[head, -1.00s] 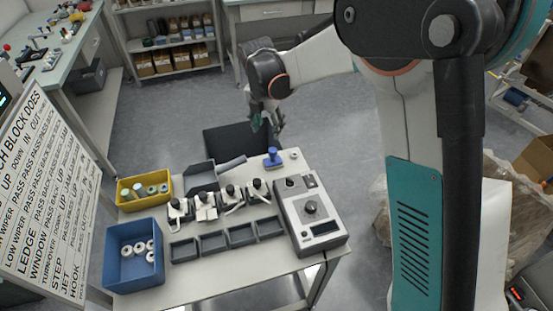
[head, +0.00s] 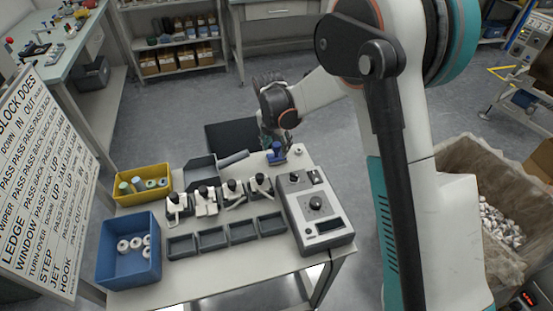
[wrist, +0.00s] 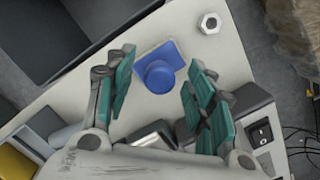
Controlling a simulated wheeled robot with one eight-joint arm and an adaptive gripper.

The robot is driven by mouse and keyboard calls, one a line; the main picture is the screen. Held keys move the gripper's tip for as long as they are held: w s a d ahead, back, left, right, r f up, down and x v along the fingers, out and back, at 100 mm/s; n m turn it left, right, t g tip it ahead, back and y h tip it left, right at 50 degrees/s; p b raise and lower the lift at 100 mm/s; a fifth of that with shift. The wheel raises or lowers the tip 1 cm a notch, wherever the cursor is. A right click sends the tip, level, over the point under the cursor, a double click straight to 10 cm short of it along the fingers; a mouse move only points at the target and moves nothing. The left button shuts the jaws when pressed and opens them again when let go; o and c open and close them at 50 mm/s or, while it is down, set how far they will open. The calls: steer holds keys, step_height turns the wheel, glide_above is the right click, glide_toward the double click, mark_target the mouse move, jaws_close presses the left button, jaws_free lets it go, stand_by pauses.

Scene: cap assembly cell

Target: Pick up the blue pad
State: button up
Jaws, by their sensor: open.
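The blue pad (head: 276,156) lies near the far right corner of the light table. In the wrist view the blue pad (wrist: 174,54) shows as a flat blue plate with a round blue knob (wrist: 158,77) on top. My gripper (wrist: 158,88) is open, with teal finger pads on either side of the knob and nothing held. In the head view my gripper (head: 279,141) is just above the pad and partly hides it. I cannot tell whether a finger touches it.
A white nut (wrist: 210,23) lies right of the pad. A grey control box (head: 315,213), several clamps (head: 206,198), a grey scoop (head: 200,170), a yellow bin (head: 143,181) and a blue bin (head: 128,250) share the table. A dark bin (head: 228,138) is behind its far edge.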

steer(key=shift+w+f, duration=0.1)
steer(key=shift+f, duration=0.6)
steer(key=shift+r, duration=0.1)
steer(key=shift+c, duration=0.5)
steer(key=c, duration=1.1)
steer(key=shift+o, duration=0.2)
steer(key=shift+r, duration=0.1)
step_height(320, 180, up, 20)
steer(key=p, duration=0.5)
steer(key=shift+p, duration=0.4)
